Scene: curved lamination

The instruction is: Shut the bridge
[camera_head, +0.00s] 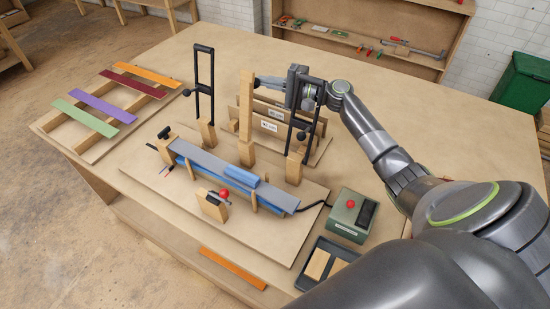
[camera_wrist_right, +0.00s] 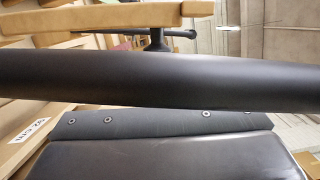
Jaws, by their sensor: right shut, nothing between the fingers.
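I cannot tell for sure which part is the bridge. A tall light-wood post (camera_head: 246,105) stands upright behind the long blue-and-grey strip form (camera_head: 215,170). Two black upright frames flank it, the left frame (camera_head: 197,85) and the right frame (camera_head: 318,118), each above a wooden block. My right gripper (camera_head: 262,83) is shut and empty, close to the right of the post's upper part and beside the right frame. Contact is unclear. In the right wrist view a thick black bar (camera_wrist_right: 150,80) crosses close in front, with a curved wooden piece (camera_wrist_right: 90,20) behind it. My left gripper is out of view.
A green control box (camera_head: 352,214) with a red button and a dark tray (camera_head: 306,281) sit at the right front. Coloured strips (camera_head: 136,82) rest on a wooden rack at the left. Labelled boards (camera_head: 270,127) stand behind the form. The table's back middle is clear.

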